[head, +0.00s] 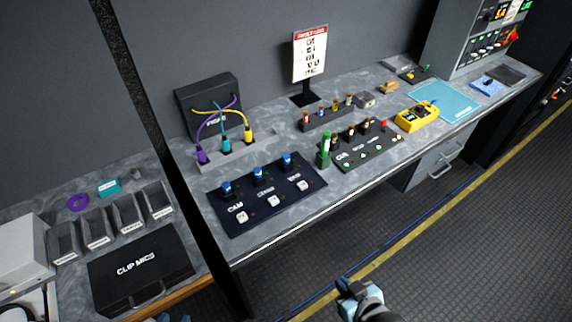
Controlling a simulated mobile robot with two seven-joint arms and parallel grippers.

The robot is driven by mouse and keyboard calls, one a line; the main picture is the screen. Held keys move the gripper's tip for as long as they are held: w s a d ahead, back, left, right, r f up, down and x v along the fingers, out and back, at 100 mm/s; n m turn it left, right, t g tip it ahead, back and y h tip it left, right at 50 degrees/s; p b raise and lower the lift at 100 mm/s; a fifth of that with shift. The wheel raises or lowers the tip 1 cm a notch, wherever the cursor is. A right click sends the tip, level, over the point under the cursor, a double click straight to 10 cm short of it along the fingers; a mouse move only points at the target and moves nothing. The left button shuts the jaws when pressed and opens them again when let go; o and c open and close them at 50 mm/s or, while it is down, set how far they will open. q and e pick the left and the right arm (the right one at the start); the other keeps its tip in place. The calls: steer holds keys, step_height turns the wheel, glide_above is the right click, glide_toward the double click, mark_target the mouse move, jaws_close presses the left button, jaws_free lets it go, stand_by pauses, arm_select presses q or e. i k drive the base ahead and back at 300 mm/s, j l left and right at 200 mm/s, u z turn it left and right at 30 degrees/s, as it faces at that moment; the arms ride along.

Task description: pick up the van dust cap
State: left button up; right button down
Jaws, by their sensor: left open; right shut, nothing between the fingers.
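A dark panel (265,210) lies on the grey counter with three blue caps standing in a row along its back. The right-hand blue cap (287,160) stands upright behind a small label that may read VAN; the print is too small to be sure. The middle blue cap (258,174) and left blue cap (226,188) stand beside it. My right gripper (351,287) is shut and empty, low in front of the counter and apart from the caps. My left gripper (172,318) barely shows at the bottom edge, open, below the clip mics case.
A second dark panel (362,153) with a green post (325,149) stands close to the right. A patch box (208,105) with coloured cables is behind. A dark upright post (190,210) divides the counters. The black clip mics case (140,268) is at left. The floor in front is clear.

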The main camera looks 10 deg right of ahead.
mark_target(286, 156)
steer(key=u, duration=0.95)
steer(key=l+u, duration=0.25)
steer(key=l, duration=0.6)
